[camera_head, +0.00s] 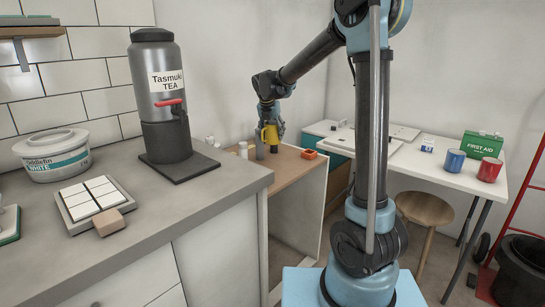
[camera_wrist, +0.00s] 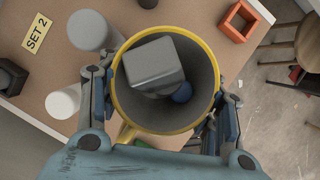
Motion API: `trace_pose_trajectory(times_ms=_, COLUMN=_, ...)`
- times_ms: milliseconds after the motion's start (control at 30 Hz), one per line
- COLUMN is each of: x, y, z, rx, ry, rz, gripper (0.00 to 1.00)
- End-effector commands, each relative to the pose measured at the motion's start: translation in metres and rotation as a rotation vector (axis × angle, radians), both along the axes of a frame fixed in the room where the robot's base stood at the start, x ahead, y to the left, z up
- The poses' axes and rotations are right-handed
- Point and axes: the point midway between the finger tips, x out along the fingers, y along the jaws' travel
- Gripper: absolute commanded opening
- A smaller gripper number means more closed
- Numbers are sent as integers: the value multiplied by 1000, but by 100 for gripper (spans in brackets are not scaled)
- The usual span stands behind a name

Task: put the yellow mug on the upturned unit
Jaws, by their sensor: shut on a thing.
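The yellow mug (camera_head: 269,134) is in my gripper (camera_head: 269,126), over the brown top of the upturned unit (camera_head: 298,167) in the head view. In the wrist view I look down into the yellow mug (camera_wrist: 119,104), with a finger on either side of it; my gripper (camera_wrist: 165,108) is shut on it. Its handle points toward the wrist. A grey block (camera_wrist: 153,64) and a small blue thing (camera_wrist: 182,92) appear inside the mug. I cannot tell whether the mug's base touches the top.
On the unit's top are a grey cylinder (camera_wrist: 88,30), a white cylinder (camera_wrist: 63,103), an orange square frame (camera_wrist: 240,21) and a "SET 2" label (camera_wrist: 37,33). A grey counter (camera_head: 225,172) with a tea urn (camera_head: 160,90) is at left; a white table (camera_head: 455,162) is at right.

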Motion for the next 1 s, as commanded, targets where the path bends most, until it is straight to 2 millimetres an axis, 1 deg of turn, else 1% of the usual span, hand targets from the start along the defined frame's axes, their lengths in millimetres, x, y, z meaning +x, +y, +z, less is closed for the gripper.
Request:
trace_pose_trajectory(times_ms=33, x=0, y=0, z=-11, rx=0, ry=0, rz=0, gripper=27)
trace_pose_trajectory(times_ms=100, x=1, y=0, z=-26, rx=0, ry=0, rz=0, gripper=27)
trace_pose_trajectory(times_ms=200, x=0, y=0, z=-44, rx=0, ry=0, rz=0, gripper=27)
trace_pose_trajectory(times_ms=300, x=0, y=0, z=-57, rx=0, ry=0, rz=0, gripper=27)
trace_pose_trajectory(times_ms=567, x=0, y=0, z=-71, rx=0, ry=0, rz=-1, gripper=27)
trace_pose_trajectory(times_ms=800, x=0, y=0, z=-101, rx=0, ry=0, rz=-1, gripper=27)
trace_pose_trajectory(times_ms=867, x=0, y=-1, z=-104, rx=0, ry=0, rz=-1, gripper=27)
trace_pose_trajectory(times_ms=1000, x=0, y=-1, z=-105, rx=0, ry=0, rz=-1, gripper=27)
